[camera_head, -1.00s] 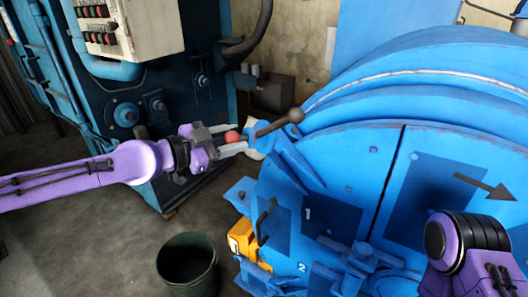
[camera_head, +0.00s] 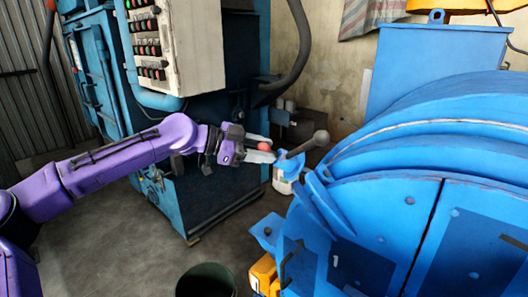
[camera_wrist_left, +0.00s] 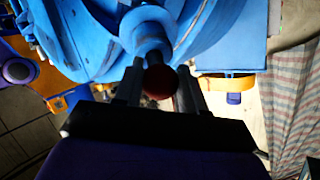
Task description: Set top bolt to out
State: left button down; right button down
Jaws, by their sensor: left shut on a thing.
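The top bolt shows at the upper left edge of the blue drum machine (camera_head: 400,200). It has a grey lever with a round end (camera_head: 320,138) and a red ball knob (camera_head: 263,146). My left gripper (camera_head: 265,151) is shut on the red knob, with a finger on either side. In the left wrist view the knob (camera_wrist_left: 160,82) looks dark red and sits between the fingers, in front of a blue cylinder (camera_wrist_left: 148,30). The far side of the knob is hidden. My right gripper is not in view.
A dark bin (camera_head: 206,281) stands on the floor at the bottom. A blue cabinet with a white button box (camera_head: 185,50) stands behind my left arm. A yellow part (camera_head: 264,275) sits low on the drum's left side.

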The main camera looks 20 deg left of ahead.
pick_arm(q)
jog(key=shift+a, duration=0.1)
jog(key=c, duration=0.7)
grip_release()
jog(key=shift+w, duration=0.1)
jog(key=shift+w+f, duration=0.1)
jog(key=shift+s+a, duration=0.2)
jog(key=b+v, duration=0.3)
jog(key=v, duration=0.7)
